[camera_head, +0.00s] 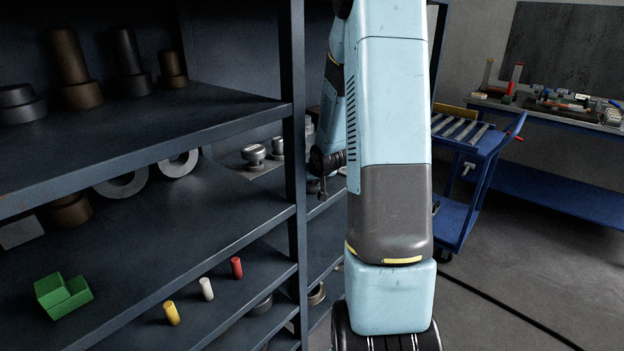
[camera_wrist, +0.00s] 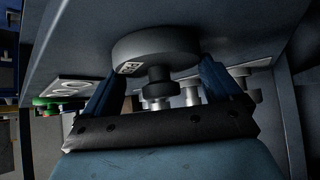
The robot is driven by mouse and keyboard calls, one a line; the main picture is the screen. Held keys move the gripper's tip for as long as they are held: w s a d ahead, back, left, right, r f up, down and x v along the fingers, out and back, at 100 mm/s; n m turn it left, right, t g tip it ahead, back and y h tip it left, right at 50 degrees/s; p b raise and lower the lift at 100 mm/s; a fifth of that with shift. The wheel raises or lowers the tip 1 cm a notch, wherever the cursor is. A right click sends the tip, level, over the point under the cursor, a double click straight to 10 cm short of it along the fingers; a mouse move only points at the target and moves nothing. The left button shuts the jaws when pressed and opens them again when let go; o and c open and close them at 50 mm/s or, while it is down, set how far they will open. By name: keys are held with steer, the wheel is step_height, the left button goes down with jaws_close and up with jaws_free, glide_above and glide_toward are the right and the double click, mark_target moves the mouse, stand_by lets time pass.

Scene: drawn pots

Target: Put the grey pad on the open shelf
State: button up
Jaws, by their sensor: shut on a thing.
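My gripper (camera_wrist: 160,68) shows in the wrist view, with its two blue fingers on either side of a round grey disc, which I take for the grey pad (camera_wrist: 150,46). The fingers are shut on it. A small pale label with dark marks is on its rim. A dark stemmed part shows just below the disc; I cannot tell whether it belongs to it. In the head view the dark open shelf (camera_head: 150,138) stands at left with several levels. My arm hides the gripper and the pad there.
Dark stepped cylinders (camera_head: 72,68) stand on the upper level. Grey rings (camera_head: 180,163), green blocks (camera_head: 62,294) and small yellow (camera_head: 171,313), white and red cylinders are lower down. The shelf post (camera_head: 293,130) stands beside my arm. A blue trolley (camera_head: 462,205) is at right.

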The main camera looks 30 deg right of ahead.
steer(key=o, duration=0.8)
steer(key=shift+v, duration=3.8)
